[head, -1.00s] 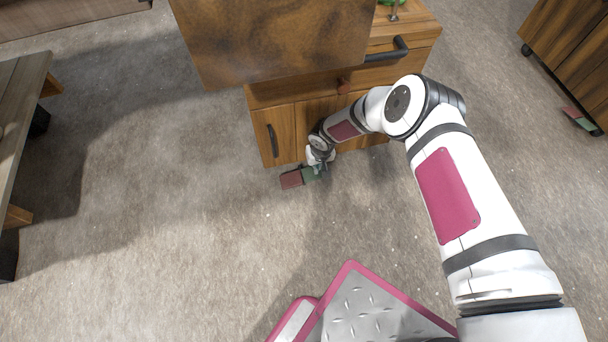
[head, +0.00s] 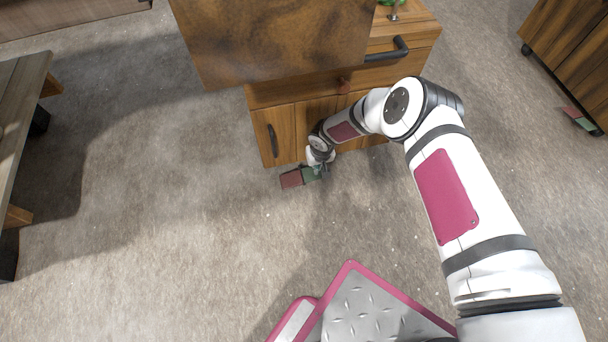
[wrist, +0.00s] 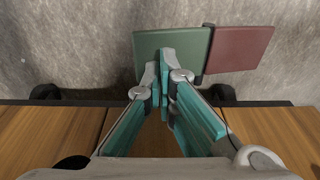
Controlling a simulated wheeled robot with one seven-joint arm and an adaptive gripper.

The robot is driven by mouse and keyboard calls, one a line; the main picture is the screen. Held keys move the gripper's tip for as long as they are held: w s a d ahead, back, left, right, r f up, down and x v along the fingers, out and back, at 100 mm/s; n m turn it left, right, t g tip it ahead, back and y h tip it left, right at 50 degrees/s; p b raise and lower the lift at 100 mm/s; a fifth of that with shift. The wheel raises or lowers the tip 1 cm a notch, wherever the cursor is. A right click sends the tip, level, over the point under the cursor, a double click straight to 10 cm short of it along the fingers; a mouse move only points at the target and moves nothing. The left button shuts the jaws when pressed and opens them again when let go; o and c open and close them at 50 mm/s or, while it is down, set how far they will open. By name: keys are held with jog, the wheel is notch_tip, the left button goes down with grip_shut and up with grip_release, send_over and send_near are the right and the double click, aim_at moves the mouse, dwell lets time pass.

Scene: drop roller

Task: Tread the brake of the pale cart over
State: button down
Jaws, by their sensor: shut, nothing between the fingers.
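The wooden cart (head: 283,136) stands ahead in the head view, with a brake pedal low at its front. The pedal has a green half (head: 311,174) and a red half (head: 291,179). In the wrist view the green half (wrist: 187,51) lies at the fingertips and the red half (wrist: 239,49) to its right. My gripper (head: 322,169) is shut and empty, pointing down over the green half. In the wrist view its fingertips (wrist: 166,54) overlap the green half's near edge. I cannot tell whether they touch it. The red half looks slightly tilted against the green.
A second wooden cart (head: 573,62) stands at the far right with its own red and green pedal (head: 580,119). A board (head: 270,40) covers part of the near cart's top. A wooden bench (head: 20,100) is at the left. The carpet between is clear.

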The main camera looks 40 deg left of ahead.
jog(key=shift+f, duration=1.3)
dwell(0.5)
jog(key=shift+r, duration=0.1)
jog(key=shift+r+p, duration=1.2)
jog(key=shift+r, duration=0.3)
jog(key=s+d+r+p, duration=0.2)
jog(key=s+d+p, duration=0.7)
jog(key=p, duration=0.8)
jog(key=shift+s+d, duration=0.35)
jog(key=shift+d, duration=0.85)
